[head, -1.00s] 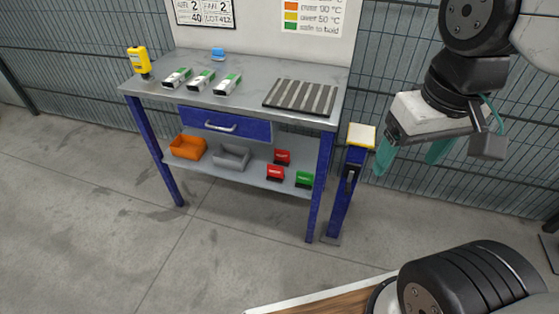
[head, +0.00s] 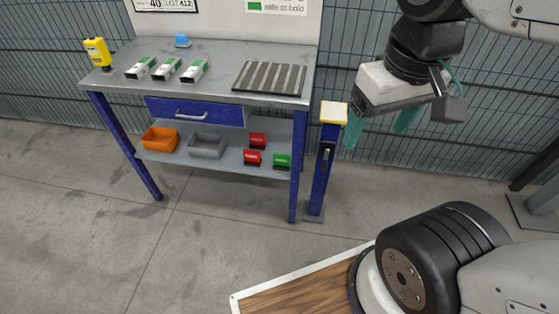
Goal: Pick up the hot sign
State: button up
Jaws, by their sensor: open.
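Two small red signs stand on the lower shelf (head: 215,154) of the blue-legged table, one red sign (head: 258,141) behind and one red sign (head: 252,158) in front. Their lettering is too small to read, so I cannot tell which is the hot sign. A similar green sign (head: 282,160) stands right of the front red one. My gripper (head: 380,132) has teal fingers, spread apart and empty. It hangs in the air to the right of the table, in front of the mesh fence in the picture and well apart from the signs.
The tabletop (head: 215,80) holds a yellow device (head: 97,53), several white-and-green blocks and a striped pad (head: 270,77). An orange bin (head: 161,139) and a grey bin (head: 207,145) share the shelf. A blue post (head: 325,165) stands right of the table.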

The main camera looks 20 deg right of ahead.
aim_at(253, 158)
jog(key=z, duration=2.25)
jog(key=i, duration=1.35)
jog(key=u, duration=3.6)
